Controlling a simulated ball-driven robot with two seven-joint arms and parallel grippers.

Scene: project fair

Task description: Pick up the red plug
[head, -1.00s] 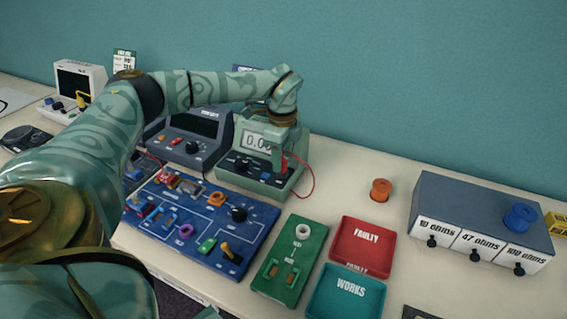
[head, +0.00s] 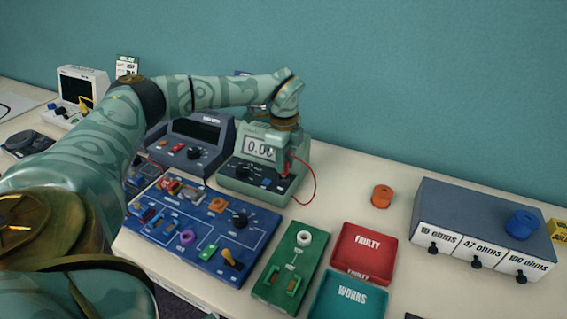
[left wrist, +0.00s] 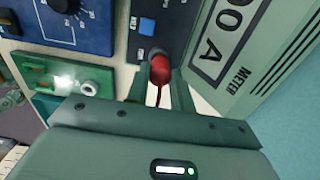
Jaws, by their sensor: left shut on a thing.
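The red plug (left wrist: 160,68) is between the fingers of my left gripper (left wrist: 160,85) in the left wrist view, with its red lead running from it. In the head view my left gripper (head: 285,163) is at the front right of the green meter (head: 258,183), whose screen reads 0.00. The gripper is shut on the plug, just by the meter's dark front panel. I cannot tell whether the plug is still seated in a socket. The red lead (head: 314,182) loops down beside the meter. My right gripper is not in view.
A blue circuit board (head: 200,232) lies in front of the meter, with a green board (head: 290,266) to its right. A red FAULTY tray (head: 389,257) and a teal WORKS tray (head: 348,308) stand beside it. An orange spool (head: 382,196) stands on clear table before a resistor box (head: 470,205).

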